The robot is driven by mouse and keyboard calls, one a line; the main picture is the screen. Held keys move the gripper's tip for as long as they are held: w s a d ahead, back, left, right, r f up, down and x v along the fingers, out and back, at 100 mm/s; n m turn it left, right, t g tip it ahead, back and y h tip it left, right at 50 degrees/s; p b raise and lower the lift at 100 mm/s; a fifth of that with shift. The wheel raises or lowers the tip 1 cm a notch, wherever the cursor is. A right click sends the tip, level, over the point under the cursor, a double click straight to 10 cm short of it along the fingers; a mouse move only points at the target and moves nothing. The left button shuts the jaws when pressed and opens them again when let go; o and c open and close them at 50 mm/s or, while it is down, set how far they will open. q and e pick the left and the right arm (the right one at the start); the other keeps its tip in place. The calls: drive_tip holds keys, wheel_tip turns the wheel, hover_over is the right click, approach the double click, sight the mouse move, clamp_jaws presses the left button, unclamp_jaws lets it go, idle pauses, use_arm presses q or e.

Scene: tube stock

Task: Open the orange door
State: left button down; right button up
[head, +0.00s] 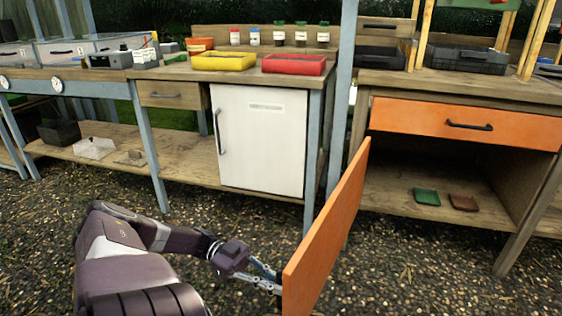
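The orange door (328,228) stands swung out from the left side of the right-hand bench, and the compartment behind it is exposed. I see its broad inner face; its outer face and any handle there are hidden. My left gripper (270,283) is at the door's near free edge, on the outer side. Its fingertips are partly hidden by the door, so I cannot tell whether they are shut on anything. My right gripper is not in view.
An orange drawer (465,124) above the opening is shut. Inside, a green tray (427,197) and a brown tray (463,203) lie on the shelf. A white cabinet door (260,150) at the left is shut. Gravel ground in front is clear.

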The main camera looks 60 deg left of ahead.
use_arm(q)
drive_tip(key=c, duration=2)
unclamp_jaws()
drive_tip(key=shift+c, duration=0.2)
drive_tip(key=v, duration=0.7)
drive_tip(key=shift+a, duration=0.25)
drive_tip(key=shift+s, duration=0.1)
